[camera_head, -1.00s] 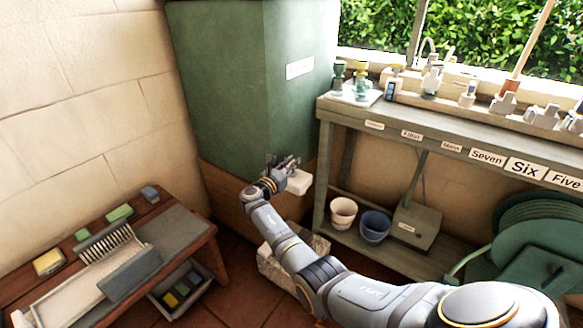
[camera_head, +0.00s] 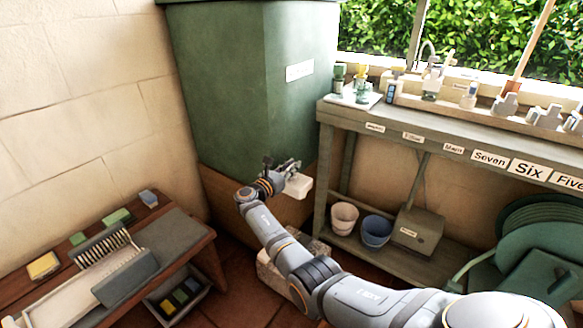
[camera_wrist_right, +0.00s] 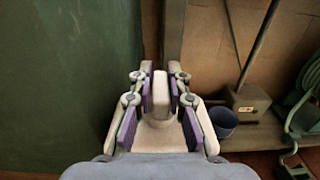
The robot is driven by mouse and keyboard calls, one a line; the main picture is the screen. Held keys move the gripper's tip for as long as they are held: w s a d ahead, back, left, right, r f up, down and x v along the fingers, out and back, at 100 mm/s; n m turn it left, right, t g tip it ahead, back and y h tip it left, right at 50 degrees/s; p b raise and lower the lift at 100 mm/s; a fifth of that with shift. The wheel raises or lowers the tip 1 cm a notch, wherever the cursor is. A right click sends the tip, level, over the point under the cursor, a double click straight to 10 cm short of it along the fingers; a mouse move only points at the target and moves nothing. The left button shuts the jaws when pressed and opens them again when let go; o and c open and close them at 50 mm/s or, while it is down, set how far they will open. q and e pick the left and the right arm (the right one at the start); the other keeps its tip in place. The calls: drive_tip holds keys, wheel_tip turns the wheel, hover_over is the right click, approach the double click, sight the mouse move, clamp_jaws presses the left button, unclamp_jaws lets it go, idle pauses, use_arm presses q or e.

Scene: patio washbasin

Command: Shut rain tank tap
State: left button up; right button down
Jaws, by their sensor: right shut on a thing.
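The rain tank (camera_head: 225,100) is a tall dark green box in the corner, with a blank-looking pale label on its front; its green side fills the left of the right wrist view (camera_wrist_right: 65,80). My right gripper (camera_head: 284,168) is low at the tank's front right corner. In the right wrist view my right gripper (camera_wrist_right: 160,80) has its purple-padded fingers on both sides of a pale upright piece, apparently the tap handle (camera_wrist_right: 160,98), and is shut on it. In the head view the tap is hard to tell from the gripper. My left gripper is not in view.
A grey-green bench (camera_head: 400,112) stands close to the right of the gripper. Under it are a cream pot (camera_head: 343,217), a blue pot (camera_head: 376,230) and a grey box (camera_head: 417,230). A green hose reel (camera_head: 535,245) is at right, a wooden table (camera_head: 190,225) at left.

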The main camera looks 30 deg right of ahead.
drive_tip(key=c, duration=1.3)
unclamp_jaws()
drive_tip(key=v, duration=1.2)
drive_tip(key=shift+a, duration=0.1)
